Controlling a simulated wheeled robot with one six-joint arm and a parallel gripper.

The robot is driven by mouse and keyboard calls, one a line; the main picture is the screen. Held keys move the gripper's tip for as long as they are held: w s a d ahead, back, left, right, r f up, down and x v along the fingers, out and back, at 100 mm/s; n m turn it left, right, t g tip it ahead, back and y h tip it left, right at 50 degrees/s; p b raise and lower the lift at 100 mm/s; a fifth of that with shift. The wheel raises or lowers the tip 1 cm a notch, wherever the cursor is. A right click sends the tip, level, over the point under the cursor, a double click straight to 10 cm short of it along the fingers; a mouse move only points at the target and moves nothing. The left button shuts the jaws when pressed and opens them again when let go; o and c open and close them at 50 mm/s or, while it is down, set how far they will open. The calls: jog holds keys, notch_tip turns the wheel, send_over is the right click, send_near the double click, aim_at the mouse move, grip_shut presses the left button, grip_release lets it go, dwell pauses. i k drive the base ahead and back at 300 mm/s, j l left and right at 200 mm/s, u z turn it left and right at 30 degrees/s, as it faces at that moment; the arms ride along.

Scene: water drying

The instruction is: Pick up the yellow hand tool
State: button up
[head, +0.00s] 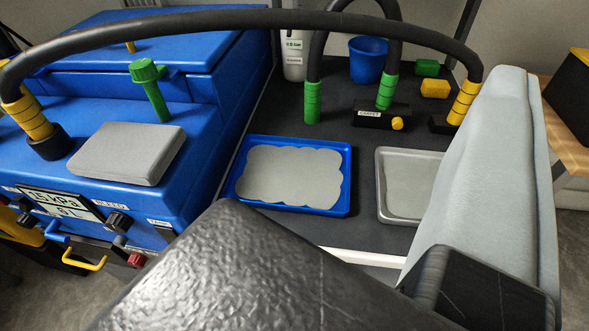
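A black hose end with yellow bands (465,100) stands upright on a small black foot at the right of the dark work surface. It is the closest match to the yellow hand tool, though I cannot tell for certain. Its black hose arches left to another yellow-banded end (28,116) on the blue machine.
A blue tray (345,205) with a grey pad and a grey metal tray (388,208) lie on the dark surface (268,118). Green-banded hose ends (312,103), a black carpet block (368,117) and a blue bucket (367,58) stand behind.

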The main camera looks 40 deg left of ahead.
aim_at(450, 124)
jog(key=i+l+u, duration=0.8)
jog(key=l, duration=0.15)
jog(key=k, duration=0.05)
